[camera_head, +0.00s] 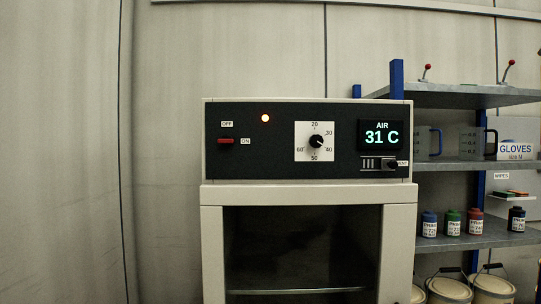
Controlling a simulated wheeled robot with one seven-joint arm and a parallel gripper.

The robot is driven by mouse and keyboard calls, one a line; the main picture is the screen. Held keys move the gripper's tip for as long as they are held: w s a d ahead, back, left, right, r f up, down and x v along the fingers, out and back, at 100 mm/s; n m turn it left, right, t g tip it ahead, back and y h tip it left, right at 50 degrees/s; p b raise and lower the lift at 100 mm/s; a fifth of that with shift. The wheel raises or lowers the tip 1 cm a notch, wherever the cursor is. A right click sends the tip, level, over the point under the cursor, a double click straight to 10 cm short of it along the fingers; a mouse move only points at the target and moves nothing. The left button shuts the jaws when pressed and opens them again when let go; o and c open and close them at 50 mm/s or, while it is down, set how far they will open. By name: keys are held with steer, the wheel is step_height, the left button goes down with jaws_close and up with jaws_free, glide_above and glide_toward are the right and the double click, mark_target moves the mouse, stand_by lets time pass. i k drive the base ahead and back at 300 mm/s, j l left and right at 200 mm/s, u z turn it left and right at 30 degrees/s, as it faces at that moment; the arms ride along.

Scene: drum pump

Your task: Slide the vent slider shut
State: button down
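The vent slider (390,164) is a small dark knob at the lower right of the control panel (240,165), just below the air display. It sits at the right part of its track, beside several short upright vent slots (369,163) that show uncovered to its left. The label at its right reads "ENT", with its first letter hidden. My gripper is not in view.
The cabinet (212,240) has a lit lamp (265,118), a red switch (226,141), a dial (316,141) and a display (381,136) reading 31 C. A shelf unit (470,97) with jugs and bottles stands at right. The space at left is clear.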

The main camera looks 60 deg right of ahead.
mark_target(387, 163)
steer(key=z, duration=1.5)
steer(key=j+u, duration=0.25)
steer(key=j, duration=0.25)
